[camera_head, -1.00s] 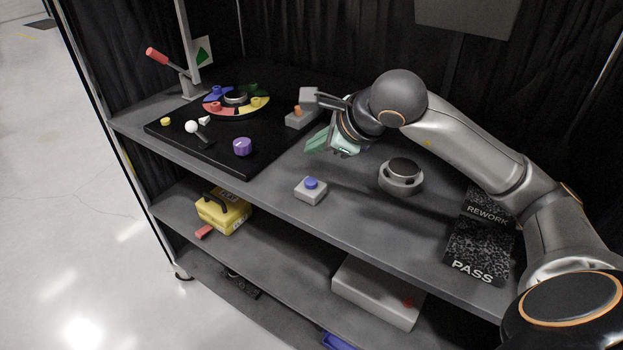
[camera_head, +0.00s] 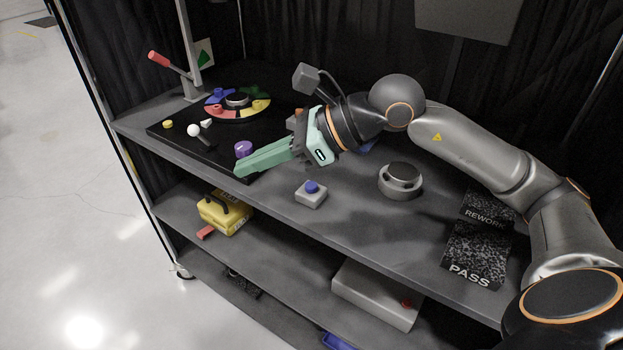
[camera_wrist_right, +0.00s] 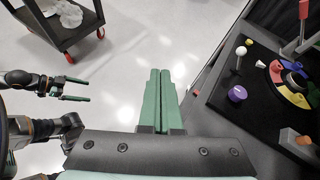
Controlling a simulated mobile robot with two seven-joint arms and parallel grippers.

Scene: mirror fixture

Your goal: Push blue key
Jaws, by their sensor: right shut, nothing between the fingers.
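A round panel carries coloured keys around a dark centre knob (camera_head: 236,98). The blue key (camera_head: 217,93) is on its far left side; it also shows in the right wrist view (camera_wrist_right: 261,64). A separate blue button (camera_head: 312,187) sits on a small grey box nearer the shelf's front edge. My right gripper (camera_head: 240,170) is shut and empty. Its green fingers point left, above the board's near corner by the purple knob, apart from the blue key. The fingers also show in the right wrist view (camera_wrist_right: 160,72). My left gripper (camera_wrist_right: 88,91) shows only there, open and empty.
The black board also holds a purple knob (camera_head: 244,149), a white-ball lever (camera_head: 194,130) and a yellow button (camera_head: 168,125). A red-handled lever (camera_head: 160,58) stands behind. Bare shelf lies around the blue button box.

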